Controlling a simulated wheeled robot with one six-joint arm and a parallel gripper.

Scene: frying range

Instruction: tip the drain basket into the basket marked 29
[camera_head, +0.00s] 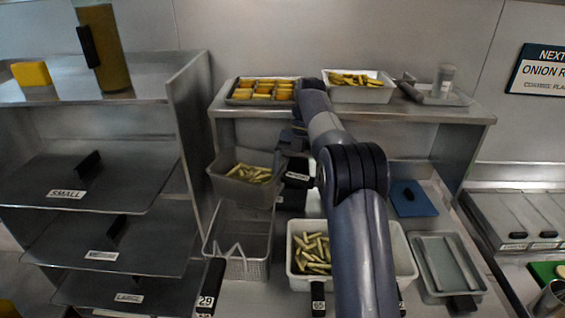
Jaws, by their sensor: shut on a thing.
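My gripper (296,166) is shut on the dark handle of a grey drain basket (224,188), just right of the picture's middle left. The drain basket holds several yellow-green sticks, like fries, and is raised above the counter with a slight tilt. Below it stands the wire basket marked 29 (264,268), with its black labelled handle (211,285) toward me. Its visible part holds no fries; pale wire shapes show inside. The drain basket hides part of its back. My arm hides part of the area right of the gripper.
A white basket (291,272) with fries stands right of basket 29. A back shelf (415,113) carries a tray of orange pieces (264,90) and a pan of fries (358,82). A metal rack (190,150) stands close on the left. A lidded pan (447,265) is at right.

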